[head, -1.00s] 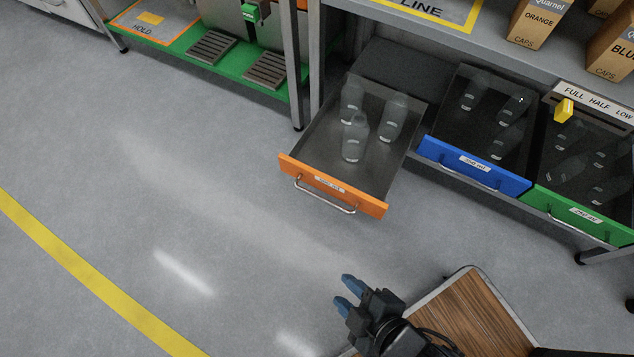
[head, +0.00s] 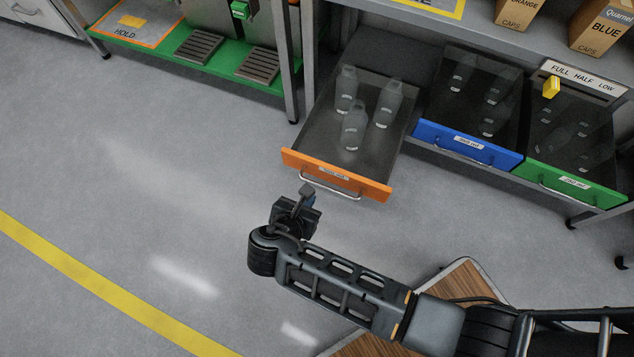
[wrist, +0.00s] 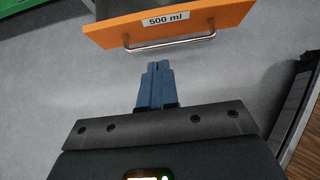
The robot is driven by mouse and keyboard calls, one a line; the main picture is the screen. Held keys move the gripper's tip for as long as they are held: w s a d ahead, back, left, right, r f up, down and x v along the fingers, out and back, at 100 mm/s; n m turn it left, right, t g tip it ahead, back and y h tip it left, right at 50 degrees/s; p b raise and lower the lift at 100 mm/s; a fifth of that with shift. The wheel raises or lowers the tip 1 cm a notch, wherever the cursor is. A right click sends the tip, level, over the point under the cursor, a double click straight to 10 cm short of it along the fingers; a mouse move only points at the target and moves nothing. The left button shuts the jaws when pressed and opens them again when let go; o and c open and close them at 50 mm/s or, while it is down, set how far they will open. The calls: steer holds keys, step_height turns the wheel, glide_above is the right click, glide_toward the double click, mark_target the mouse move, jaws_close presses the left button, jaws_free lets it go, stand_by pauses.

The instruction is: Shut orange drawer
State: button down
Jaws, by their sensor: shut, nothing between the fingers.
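The orange drawer (head: 362,183) is pulled far out from under the bench in the head view, farther than the two drawers to its right. Several clear bottles stand inside it, and its metal handle (head: 330,187) is on the front. In the wrist view the orange front (wrist: 185,20) carries a "500 ml" label, with the handle (wrist: 170,43) below it. My gripper (head: 307,194) is just in front of the handle's left part. Its blue fingers (wrist: 157,68) are closed together and empty, pointing toward the handle, with a small apparent gap.
A blue drawer (head: 465,144) and a green drawer (head: 572,184) stand open to the right. A bench leg (head: 288,75) is left of the orange drawer. A wooden-topped surface (head: 470,280) lies beneath my arm. The floor on the left is clear.

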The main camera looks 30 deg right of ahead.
mark_target(330, 168)
steer(key=b+x, duration=0.1)
steer(key=x, duration=0.3)
steer(key=r+b+x, duration=0.1)
steer(key=b+x, duration=0.1)
steer(key=x, duration=0.2)
steer(key=d+b+x, duration=0.1)
steer(key=b+x, duration=0.1)
steer(key=x, duration=0.2)
steer(key=shift+w+r, duration=0.25)
steer(key=shift+w, duration=0.1)
steer(key=shift+w+d+r, duration=0.1)
steer(key=shift+w+d, duration=0.15)
steer(key=shift+d, duration=0.1)
steer(key=shift+w+d, duration=0.1)
steer(key=shift+d, duration=0.05)
steer(key=shift+w+d+r, duration=0.1)
steer(key=shift+w+d, duration=0.25)
steer(key=shift+d, duration=0.15)
steer(key=w+d, duration=0.4)
steer(key=d, duration=0.2)
steer(key=w+d, duration=0.5)
steer(key=d, duration=0.2)
steer(key=w+d+b, duration=0.1)
steer(key=w+d, duration=0.4)
steer(key=d, duration=0.1)
steer(key=shift+w+d+f, duration=0.2)
steer(key=shift+d, duration=0.2)
steer(key=shift+w+d+r, duration=0.15)
steer(key=shift+w+d, duration=0.1)
steer(key=shift+d, duration=0.1)
